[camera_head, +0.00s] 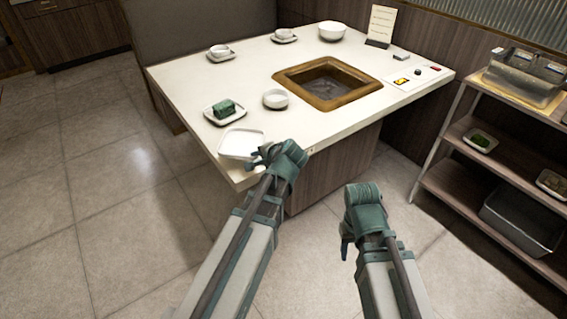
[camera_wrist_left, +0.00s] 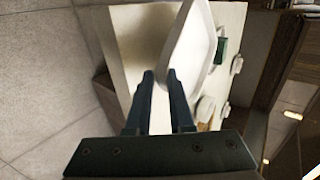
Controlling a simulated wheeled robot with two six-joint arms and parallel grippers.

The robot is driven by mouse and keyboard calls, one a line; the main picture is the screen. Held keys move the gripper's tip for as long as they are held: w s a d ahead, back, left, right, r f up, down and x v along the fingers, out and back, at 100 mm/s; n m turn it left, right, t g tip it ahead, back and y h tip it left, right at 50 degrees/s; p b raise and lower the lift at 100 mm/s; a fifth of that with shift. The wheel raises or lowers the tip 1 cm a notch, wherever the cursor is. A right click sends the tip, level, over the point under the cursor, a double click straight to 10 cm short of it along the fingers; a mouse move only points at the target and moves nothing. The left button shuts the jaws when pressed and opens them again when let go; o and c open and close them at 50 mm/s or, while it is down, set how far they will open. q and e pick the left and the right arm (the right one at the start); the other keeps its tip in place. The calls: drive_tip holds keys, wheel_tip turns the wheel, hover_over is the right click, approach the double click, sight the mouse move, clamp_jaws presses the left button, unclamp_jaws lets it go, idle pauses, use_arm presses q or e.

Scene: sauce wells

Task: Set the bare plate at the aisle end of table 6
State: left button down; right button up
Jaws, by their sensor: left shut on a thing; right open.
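A bare white rectangular plate (camera_head: 241,143) is over the near-left corner of the white table (camera_head: 205,80). My left gripper (camera_head: 260,156) is shut on the plate's near right edge. In the left wrist view the plate (camera_wrist_left: 188,42) extends from between the fingertips (camera_wrist_left: 160,76). I cannot tell whether the plate touches the tabletop. It holds nothing that I can see. My right gripper (camera_head: 346,244) is open and empty, low in front of the table. No table number shows.
A green packet on a dish (camera_head: 223,110) and a white bowl (camera_head: 275,99) sit just behind the plate. A recessed wood-framed well (camera_head: 327,82) is mid-table. Cups on saucers (camera_head: 221,52) stand farther back. A shelf rack (camera_head: 500,165) stands right; open floor (camera_head: 100,190) lies left.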

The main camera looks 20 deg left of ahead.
use_arm(q)
drive_tip(key=w+d+f+b, duration=0.4)
drive_tip(key=d, duration=0.4)
drive_tip(key=shift+w+d+f, duration=0.15)
drive_tip(key=shift+w+f, duration=0.05)
idle(0.3)
drive_tip(key=c, duration=1.2)
unclamp_jaws()
drive_tip(key=shift+f, duration=0.1)
drive_tip(key=o, duration=0.4)
